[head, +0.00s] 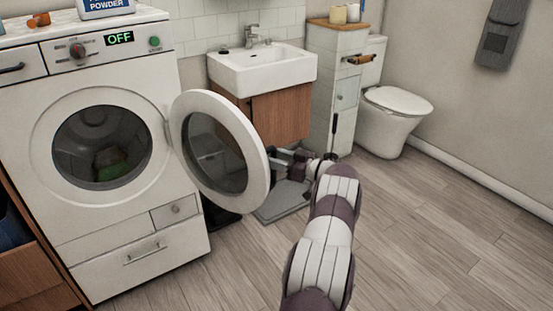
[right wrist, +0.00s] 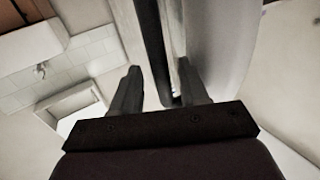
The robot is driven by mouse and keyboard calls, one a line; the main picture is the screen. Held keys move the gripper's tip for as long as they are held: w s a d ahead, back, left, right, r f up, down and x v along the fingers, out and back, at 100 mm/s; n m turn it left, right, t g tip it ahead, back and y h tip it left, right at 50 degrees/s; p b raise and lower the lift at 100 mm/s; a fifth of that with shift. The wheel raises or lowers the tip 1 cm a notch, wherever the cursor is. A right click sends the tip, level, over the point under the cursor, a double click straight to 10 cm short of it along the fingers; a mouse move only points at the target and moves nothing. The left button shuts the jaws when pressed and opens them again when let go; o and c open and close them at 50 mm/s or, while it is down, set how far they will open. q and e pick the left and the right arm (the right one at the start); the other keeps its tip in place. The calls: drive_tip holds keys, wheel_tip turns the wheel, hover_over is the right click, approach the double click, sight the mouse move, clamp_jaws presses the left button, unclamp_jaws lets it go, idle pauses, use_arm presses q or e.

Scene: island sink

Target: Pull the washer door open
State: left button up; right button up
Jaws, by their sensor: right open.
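The washer (head: 125,215) stands at the left of the head view, its panel reading OFF. Its round white-rimmed door (head: 258,170) is swung wide open to the right of the drum opening (head: 102,147). Something dark green and reddish lies inside the drum. My right gripper (head: 277,160) is at the door's far right edge, its tips partly hidden by the rim. In the right wrist view my right gripper (right wrist: 158,82) has its two fingers apart, with pale and dark upright edges beyond and between them; I cannot tell whether they touch the door. My left gripper is not in view.
A white sink (head: 262,72) on a wooden cabinet is behind the door. A narrow cabinet (head: 338,85) and a toilet (head: 392,115) stand farther right. A flat grey thing (head: 283,203) lies on the floor beside the door. The wooden floor at right is clear.

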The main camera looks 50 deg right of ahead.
drive_tip(key=s+d+p, duration=0.2)
drive_tip(key=s, duration=1)
drive_tip(key=shift+s+d, duration=0.2)
